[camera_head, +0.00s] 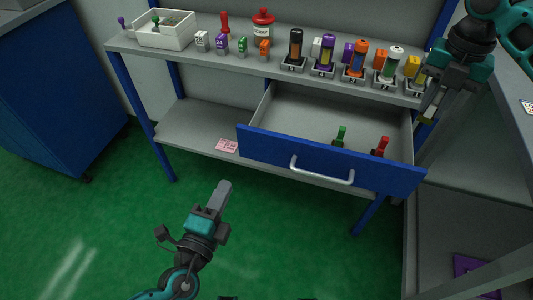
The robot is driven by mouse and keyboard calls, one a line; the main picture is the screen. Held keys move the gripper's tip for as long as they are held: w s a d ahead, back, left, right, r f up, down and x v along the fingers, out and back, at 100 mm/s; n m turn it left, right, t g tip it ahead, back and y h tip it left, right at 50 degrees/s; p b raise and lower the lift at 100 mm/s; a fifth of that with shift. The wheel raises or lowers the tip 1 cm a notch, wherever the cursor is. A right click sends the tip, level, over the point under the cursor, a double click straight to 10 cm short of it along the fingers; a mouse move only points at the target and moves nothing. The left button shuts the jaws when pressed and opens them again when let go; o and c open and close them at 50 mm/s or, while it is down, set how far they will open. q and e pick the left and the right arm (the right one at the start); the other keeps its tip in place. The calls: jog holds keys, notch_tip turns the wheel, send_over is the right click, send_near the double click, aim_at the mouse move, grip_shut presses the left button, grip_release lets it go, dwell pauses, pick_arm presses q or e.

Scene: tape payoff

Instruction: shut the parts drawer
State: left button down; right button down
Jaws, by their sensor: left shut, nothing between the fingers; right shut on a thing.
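The parts drawer (265,147) hangs open under the bench, its blue front pulled out toward me. Its silver handle (322,176) is on the front face. A green part (340,136) and a red part (381,146) are in the drawer. My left gripper (219,192) is shut and empty, left of the handle and apart from the drawer front. My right gripper (429,108) is at the bench's right end, beside the drawer's right side. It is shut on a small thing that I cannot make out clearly.
The grey bench top (180,55) bears a white tray (165,30), a red-lidded jar (263,25), small numbered blocks and several coloured cylinders in holders. A pink card (227,146) lies on the lower shelf (190,130). Green floor (110,220) is clear in front.

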aim_at(245, 147)
pick_arm(q)
jog(key=x, duration=1)
jog(key=shift+w, duration=0.2)
pick_arm(e)
jog(key=shift+r, duration=0.35)
pick_arm(q)
jog(key=shift+d, duration=0.1)
pick_arm(e)
jog(key=shift+f, duration=0.1)
